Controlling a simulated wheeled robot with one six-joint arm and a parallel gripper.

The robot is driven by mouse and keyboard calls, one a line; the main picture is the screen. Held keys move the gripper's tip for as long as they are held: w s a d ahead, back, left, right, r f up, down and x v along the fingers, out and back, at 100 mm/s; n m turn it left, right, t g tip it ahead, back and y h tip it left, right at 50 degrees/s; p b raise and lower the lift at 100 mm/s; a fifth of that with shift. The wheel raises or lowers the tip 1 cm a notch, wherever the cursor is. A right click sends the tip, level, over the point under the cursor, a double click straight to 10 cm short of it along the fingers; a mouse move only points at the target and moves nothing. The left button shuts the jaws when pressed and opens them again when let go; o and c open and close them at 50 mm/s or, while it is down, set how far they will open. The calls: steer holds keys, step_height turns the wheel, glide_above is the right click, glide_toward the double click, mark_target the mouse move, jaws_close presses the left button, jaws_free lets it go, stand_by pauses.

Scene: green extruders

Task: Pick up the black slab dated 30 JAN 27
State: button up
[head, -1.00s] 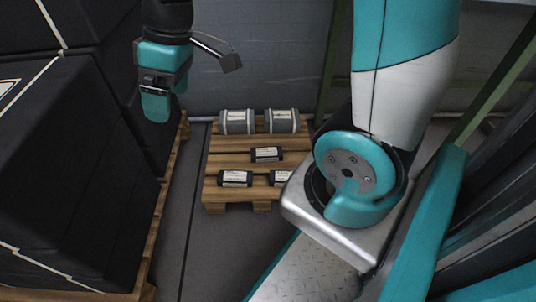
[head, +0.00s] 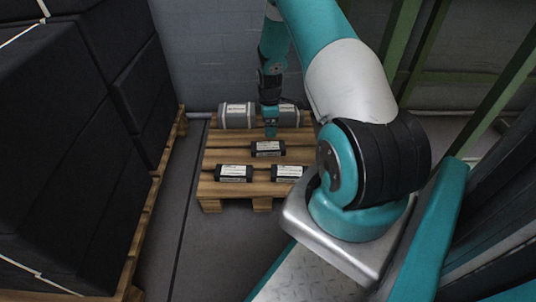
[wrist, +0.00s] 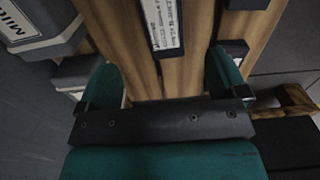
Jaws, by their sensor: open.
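Three black slabs with white labels lie on a wooden pallet (head: 212,160): a middle slab (head: 268,149), a front left slab (head: 233,174) and a front right slab (head: 288,173). The dates on their labels are too small or blurred to read. My gripper (head: 270,130) is open and empty, pointing down over the pallet just behind the middle slab in the head view. In the wrist view my gripper (wrist: 165,82) has its two teal fingers apart, with a black slab (wrist: 162,28) ahead of the gap between them, its label facing up. Other dark pieces show partly beside each finger.
Stacked large black blocks (head: 60,150) stand on another pallet at the left. A grey wall (head: 215,60) is behind.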

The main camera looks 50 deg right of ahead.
mark_target(268, 145)
step_height(268, 145, down, 6)
steer(key=b, duration=0.3)
steer(key=shift+f, duration=0.2)
steer(key=f+b, duration=0.5)
steer(key=shift+w+a+f, duration=0.1)
steer(key=shift+a+f, duration=0.05)
steer(key=shift+a, duration=0.1)
steer(key=c, duration=1.2)
steer(key=shift+o, duration=0.2)
